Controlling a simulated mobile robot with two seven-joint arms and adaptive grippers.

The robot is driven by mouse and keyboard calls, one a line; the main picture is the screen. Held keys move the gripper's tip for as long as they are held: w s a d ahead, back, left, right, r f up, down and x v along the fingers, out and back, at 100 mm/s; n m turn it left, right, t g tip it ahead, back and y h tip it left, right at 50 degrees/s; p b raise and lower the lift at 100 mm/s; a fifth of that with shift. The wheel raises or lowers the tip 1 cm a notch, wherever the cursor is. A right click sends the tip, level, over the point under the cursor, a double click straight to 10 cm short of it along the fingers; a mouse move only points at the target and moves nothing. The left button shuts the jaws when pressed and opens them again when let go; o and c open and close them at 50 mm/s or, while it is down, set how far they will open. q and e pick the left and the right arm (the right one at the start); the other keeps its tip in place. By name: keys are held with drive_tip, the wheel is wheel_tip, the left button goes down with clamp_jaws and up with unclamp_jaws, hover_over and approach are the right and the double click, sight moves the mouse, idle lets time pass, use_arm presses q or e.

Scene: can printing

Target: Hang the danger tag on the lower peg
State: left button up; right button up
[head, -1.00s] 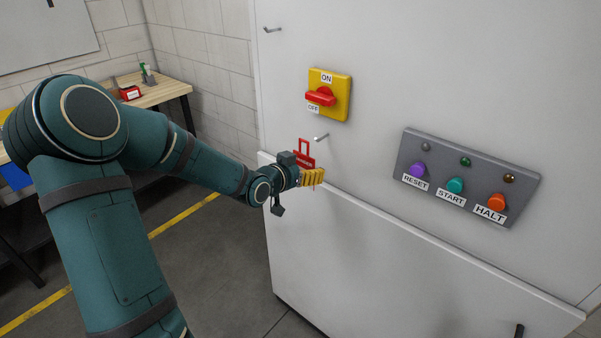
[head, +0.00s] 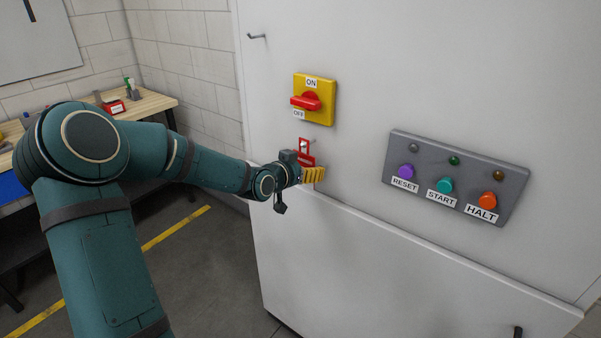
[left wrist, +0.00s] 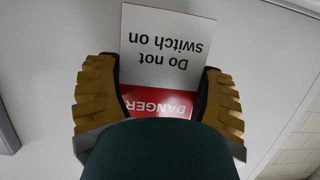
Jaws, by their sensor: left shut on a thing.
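The danger tag (head: 306,161) is red with an open loop at its top and stands upright in front of the white cabinet, below the switch. My left gripper (head: 313,175) is shut on it. In the left wrist view the tag (left wrist: 165,50) appears upside down, its white "Do not switch on" part and red "DANGER" part between the yellow fingers (left wrist: 158,95). The lower peg (head: 311,142) is small and lies at the tag's loop in the head view; I cannot tell whether it passes through. My right gripper is not in view.
A yellow switch (head: 314,99) with a red knob is just above the tag. An upper peg (head: 257,36) is at the cabinet's upper left. A grey button panel (head: 455,178) is to the right. A wooden workbench (head: 150,104) stands behind at left.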

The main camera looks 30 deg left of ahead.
use_arm(q)
drive_tip(key=shift+b+x, duration=0.4)
drive_tip(key=shift+x, duration=0.35)
drive_tip(key=shift+w+f+b, duration=0.3)
drive_tip(key=shift+w+b, duration=0.25)
drive_tip(key=shift+b, duration=0.05)
drive_tip(key=o, duration=1)
drive_tip(key=v, duration=1.2)
drive_tip(key=shift+d, duration=0.15)
